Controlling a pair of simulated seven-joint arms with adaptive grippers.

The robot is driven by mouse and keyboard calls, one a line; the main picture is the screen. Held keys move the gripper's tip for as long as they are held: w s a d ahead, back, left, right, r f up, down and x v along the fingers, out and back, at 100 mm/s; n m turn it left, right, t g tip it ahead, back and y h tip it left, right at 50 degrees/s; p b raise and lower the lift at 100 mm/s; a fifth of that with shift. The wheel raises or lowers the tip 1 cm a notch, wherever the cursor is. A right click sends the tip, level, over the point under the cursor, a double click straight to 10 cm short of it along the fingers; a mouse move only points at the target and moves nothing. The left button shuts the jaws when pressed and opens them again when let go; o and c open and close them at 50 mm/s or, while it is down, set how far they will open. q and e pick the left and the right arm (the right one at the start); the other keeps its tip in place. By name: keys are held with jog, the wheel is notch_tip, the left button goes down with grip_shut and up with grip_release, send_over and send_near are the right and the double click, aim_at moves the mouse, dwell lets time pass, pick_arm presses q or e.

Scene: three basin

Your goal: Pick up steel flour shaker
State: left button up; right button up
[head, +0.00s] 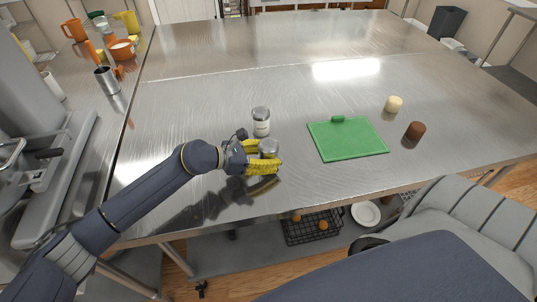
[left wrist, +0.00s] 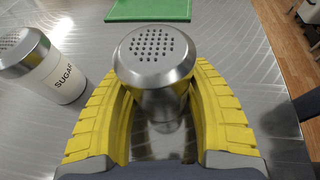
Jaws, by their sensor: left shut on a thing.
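The steel flour shaker (left wrist: 157,65) has a domed lid with small holes and stands between the yellow fingers of my left gripper (left wrist: 160,115). The fingers wrap around its body from both sides, and the lid sticks out above them. In the head view the shaker (head: 268,147) is near the front of the steel table, held by my left gripper (head: 264,158). I cannot tell whether its base touches the table. My right gripper does not show.
A sugar shaker (head: 261,122) stands just behind; its label shows in the left wrist view (left wrist: 62,78). A green board (head: 347,141) lies to the right, near a brown shaker (head: 414,131) and a cream one (head: 394,104). The table's back is clear.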

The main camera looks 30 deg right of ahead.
pick_arm(q)
jog(key=shift+r, duration=0.1)
notch_tip(320, 180, up, 20)
dwell(0.7)
jog(key=o, duration=0.5)
jog(key=c, duration=0.6)
jog(key=shift+c, duration=0.2)
